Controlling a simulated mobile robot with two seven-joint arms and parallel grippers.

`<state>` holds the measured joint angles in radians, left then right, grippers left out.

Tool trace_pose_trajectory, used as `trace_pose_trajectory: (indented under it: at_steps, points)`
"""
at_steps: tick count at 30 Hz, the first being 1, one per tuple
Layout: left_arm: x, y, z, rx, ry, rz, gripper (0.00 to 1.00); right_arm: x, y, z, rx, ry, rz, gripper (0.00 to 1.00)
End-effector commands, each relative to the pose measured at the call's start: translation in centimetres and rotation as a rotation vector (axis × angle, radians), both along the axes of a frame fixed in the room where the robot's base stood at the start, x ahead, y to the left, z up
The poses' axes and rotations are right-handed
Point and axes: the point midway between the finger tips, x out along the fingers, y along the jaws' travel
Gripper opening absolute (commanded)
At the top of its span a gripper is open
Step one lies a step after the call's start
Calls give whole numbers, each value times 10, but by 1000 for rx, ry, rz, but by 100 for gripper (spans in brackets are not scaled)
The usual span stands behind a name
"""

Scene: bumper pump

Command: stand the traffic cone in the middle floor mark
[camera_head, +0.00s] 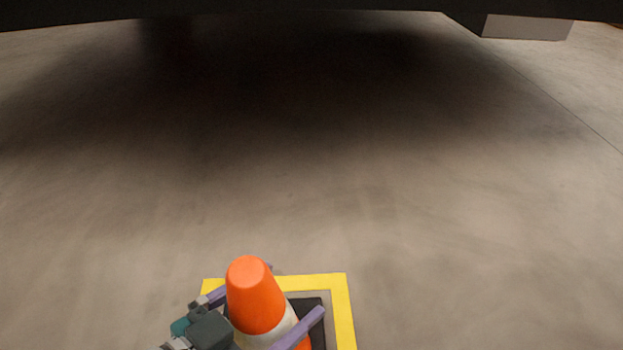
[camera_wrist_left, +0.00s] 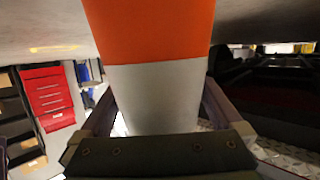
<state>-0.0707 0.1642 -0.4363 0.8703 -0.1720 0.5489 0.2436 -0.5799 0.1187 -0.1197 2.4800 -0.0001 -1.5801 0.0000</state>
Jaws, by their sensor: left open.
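The orange traffic cone (camera_head: 254,295) with a white band and a black base stands upright at the bottom of the head view. Its base lies inside the yellow square floor mark (camera_head: 343,310), whose top and right edges show; the rest is cut off or covered. My left gripper (camera_head: 268,300) is open, with one purple finger on each side of the cone. In the left wrist view the cone (camera_wrist_left: 155,85) fills the middle between the fingers. I cannot tell whether the fingers touch it. My right gripper is not in view.
A dark overhanging body (camera_head: 250,14) crosses the top of the head view and shades the floor beneath it. The grey floor (camera_head: 420,220) around the mark is clear. A red drawer cabinet (camera_wrist_left: 46,95) shows in the left wrist view.

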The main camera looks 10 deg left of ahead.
Motion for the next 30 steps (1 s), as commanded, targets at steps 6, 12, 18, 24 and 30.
trace_pose_trajectory:
  at_steps: [6, 12, 18, 24, 30]
  points:
    - [-33, 18, 18, 2, 6, -1, 100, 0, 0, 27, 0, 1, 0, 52]
    - [-71, 39, 30, 2, 6, 0, 100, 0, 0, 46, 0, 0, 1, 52]
    - [-95, 53, 36, 0, 2, 0, 100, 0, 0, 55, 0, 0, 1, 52]
    - [-101, 56, 37, 0, 0, 0, 100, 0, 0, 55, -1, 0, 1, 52]
    - [-100, 56, 37, 0, 0, 0, 100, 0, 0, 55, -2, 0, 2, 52]
